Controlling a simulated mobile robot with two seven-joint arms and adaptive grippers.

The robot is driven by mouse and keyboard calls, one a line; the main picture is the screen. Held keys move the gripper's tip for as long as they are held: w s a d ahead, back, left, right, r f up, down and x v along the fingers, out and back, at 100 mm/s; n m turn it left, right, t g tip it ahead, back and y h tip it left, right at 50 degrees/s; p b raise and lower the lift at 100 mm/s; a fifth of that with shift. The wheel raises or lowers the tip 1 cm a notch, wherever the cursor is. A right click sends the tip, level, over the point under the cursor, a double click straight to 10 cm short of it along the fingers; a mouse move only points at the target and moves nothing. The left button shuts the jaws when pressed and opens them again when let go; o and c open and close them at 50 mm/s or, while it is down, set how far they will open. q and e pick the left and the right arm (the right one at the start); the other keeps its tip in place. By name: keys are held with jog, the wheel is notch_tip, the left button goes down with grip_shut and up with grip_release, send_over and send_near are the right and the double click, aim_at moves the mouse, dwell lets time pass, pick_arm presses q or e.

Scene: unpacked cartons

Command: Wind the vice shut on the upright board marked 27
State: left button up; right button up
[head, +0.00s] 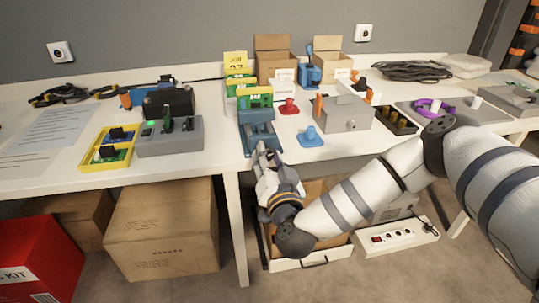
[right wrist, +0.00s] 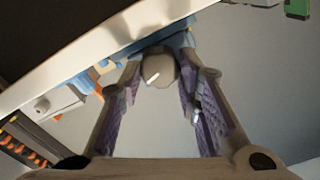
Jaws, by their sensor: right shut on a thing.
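The blue vice (head: 258,138) stands at the front edge of the table. A green board with yellow parts (head: 255,97) stands upright at its far side; I cannot tell whether the jaws touch it. A yellow card marked 27 (head: 236,62) stands behind. My right gripper (head: 264,154) reaches up to the vice's front, below the table edge. In the right wrist view the purple-padded fingers (right wrist: 166,98) are on either side of the vice's round grey handle end (right wrist: 160,70), with a pale bar across it. The blue vice body (right wrist: 172,42) shows behind it. My left gripper is not in view.
A red piece (head: 289,107) and a blue piece (head: 310,137) lie right of the vice. A grey box (head: 344,114) stands further right, a grey switch unit (head: 170,138) to the left.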

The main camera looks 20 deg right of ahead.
jog(key=m, duration=0.2)
jog(key=shift+m, duration=0.4)
jog(key=m, duration=0.5)
jog(key=shift+d+f, duration=0.1)
jog(key=shift+f, duration=0.1)
jog(key=m, duration=0.5)
jog(key=shift+f+b, duration=0.1)
jog(key=shift+b, duration=0.2)
jog(key=m+b, duration=0.1)
jog(key=m, duration=0.3)
jog(key=shift+f+m, duration=0.15)
jog(key=shift+m, duration=0.15)
jog(key=m+b, duration=0.2)
jog(key=m, duration=0.2)
jog(key=shift+f, duration=0.1)
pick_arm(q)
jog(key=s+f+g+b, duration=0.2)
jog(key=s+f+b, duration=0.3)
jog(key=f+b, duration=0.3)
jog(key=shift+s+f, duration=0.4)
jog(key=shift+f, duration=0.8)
pick_arm(e)
jog(key=shift+a+m, duration=0.15)
jog(key=shift+m, duration=3.4)
jog(key=shift+a+m, duration=0.1)
jog(key=shift+m, duration=3.45)
